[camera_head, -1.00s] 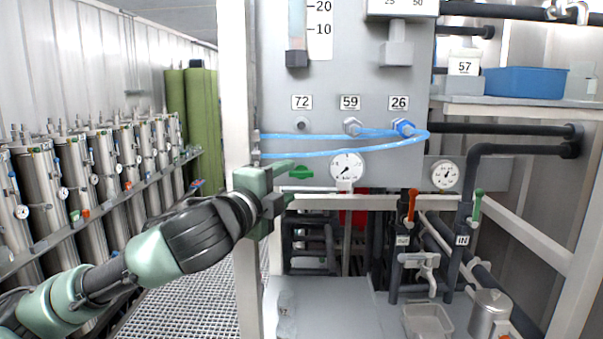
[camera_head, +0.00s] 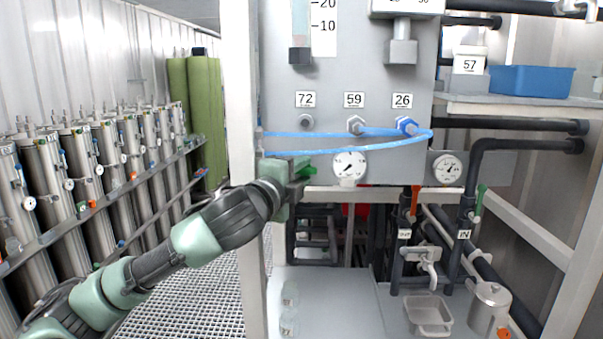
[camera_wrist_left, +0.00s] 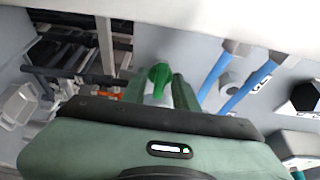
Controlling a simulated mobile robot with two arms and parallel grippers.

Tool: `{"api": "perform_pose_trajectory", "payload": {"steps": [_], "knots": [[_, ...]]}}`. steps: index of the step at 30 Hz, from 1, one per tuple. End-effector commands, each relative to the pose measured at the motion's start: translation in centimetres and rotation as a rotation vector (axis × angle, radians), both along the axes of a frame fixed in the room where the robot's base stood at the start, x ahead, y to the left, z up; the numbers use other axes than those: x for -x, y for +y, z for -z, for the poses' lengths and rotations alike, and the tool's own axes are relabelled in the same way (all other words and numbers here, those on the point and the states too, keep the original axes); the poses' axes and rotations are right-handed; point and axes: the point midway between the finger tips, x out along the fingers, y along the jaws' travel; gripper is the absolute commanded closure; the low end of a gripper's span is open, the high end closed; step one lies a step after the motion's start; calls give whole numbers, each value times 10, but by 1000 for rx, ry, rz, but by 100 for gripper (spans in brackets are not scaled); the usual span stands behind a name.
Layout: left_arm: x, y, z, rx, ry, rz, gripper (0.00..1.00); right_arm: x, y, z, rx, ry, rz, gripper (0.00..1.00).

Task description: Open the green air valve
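The green air valve (camera_head: 309,171) is a small green handle on the grey panel, left of the round gauge (camera_head: 349,167). My left gripper (camera_head: 300,174) is at the valve and partly hides it in the head view. In the left wrist view the green handle (camera_wrist_left: 159,74) shows between the two fingers (camera_wrist_left: 158,86). The fingers are apart, with a visible gap on the handle's sides, so the gripper looks open around it. Whether a finger touches it I cannot tell. My right gripper is not in view.
Blue hoses (camera_head: 345,136) cross the panel just above the gripper. A white post (camera_head: 243,110) stands left of the valve. A red-handled valve (camera_head: 415,201) and another green-handled valve (camera_head: 480,199) sit on the pipes lower right. A grey shelf (camera_head: 335,300) lies below.

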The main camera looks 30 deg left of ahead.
Motion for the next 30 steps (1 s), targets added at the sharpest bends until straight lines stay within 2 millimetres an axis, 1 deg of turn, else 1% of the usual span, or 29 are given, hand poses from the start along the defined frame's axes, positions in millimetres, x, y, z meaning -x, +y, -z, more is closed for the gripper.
{"api": "perform_pose_trajectory", "payload": {"steps": [8,14,21,30], "knots": [[0,-1,4,41,-22,1,100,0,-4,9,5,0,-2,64],[-1,-2,8,141,-82,3,100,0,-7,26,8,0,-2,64],[-1,-2,10,325,-195,4,100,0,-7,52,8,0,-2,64],[-2,-3,10,572,-343,4,100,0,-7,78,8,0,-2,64]]}}
